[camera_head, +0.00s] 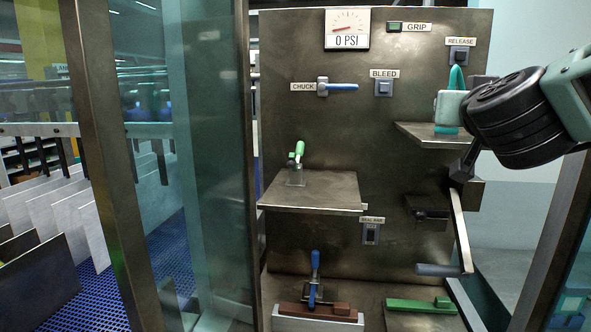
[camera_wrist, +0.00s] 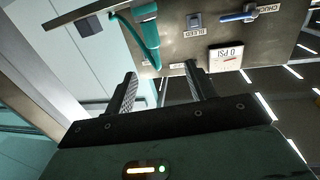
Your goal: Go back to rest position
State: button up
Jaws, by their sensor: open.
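My gripper (camera_wrist: 163,82) shows in the wrist view with its two dark fingers spread apart and nothing between them. Its fingers point toward the panel with the gauge. A curved teal piece (camera_wrist: 148,42) shows just beyond the fingers, and I cannot tell how near it is. In the head view my arm comes in from the right, with its black ribbed joint in front of the panel's right side. The fingers cannot be made out in the head view.
The metal panel (camera_head: 390,118) carries a gauge (camera_head: 347,29) reading 0 PSI, a blue chuck lever (camera_head: 342,87) and a crank (camera_head: 460,235). A right shelf (camera_head: 418,132) lies near my arm. A left shelf (camera_head: 312,192) holds a green-handled clamp (camera_head: 297,160). Glass (camera_head: 208,150) stands left.

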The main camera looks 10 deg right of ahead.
jog(key=a+f+n+g+y+b, duration=0.1)
jog(key=a+f+n+y+b, duration=0.1)
jog(key=a+f+n+y, duration=0.65)
jog(key=s+a+f+n+g+y+b, duration=0.15)
jog(key=s+a+f+g+y, duration=0.4)
jog(key=a+f, duration=0.9)
jog(key=s+d+f+n+g+h+b, duration=0.1)
jog(key=s+f+g+h, duration=0.2)
jog(key=s, duration=0.6)
jog(key=s+d+f+n+g+h+b, duration=0.1)
jog(key=s+d+f+g+h, duration=0.1)
jog(key=s+f+g, duration=0.4)
jog(key=s+f, duration=0.3)
jog(key=shift+s+f+n+g+h, duration=0.35)
jog(key=shift+s+n+h, duration=0.05)
